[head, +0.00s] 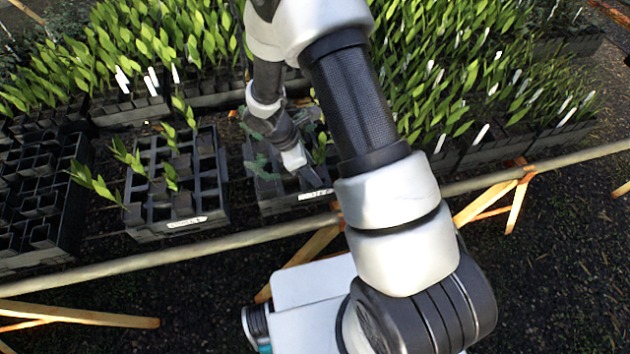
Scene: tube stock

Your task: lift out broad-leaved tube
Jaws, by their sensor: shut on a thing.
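My gripper (308,175) is low over the middle black tray (290,205), pointing down and to the right. It is shut on a tube at that tray; bright green broad leaves (320,150) show right beside the fingers. The tube's body and the grip itself are mostly hidden by the gripper and my arm. Bluish-green leaves (260,163) of another plant stand just left of the gripper in the same tray. I cannot tell whether the held tube is still in its cell.
Left of it a black tray (215,195) holds several broad-leaved seedlings and open cells. Another celled tray (40,205) stands farther left. Dense seedling trays with white labels fill the back and right. A bench rail (150,257) runs along the front.

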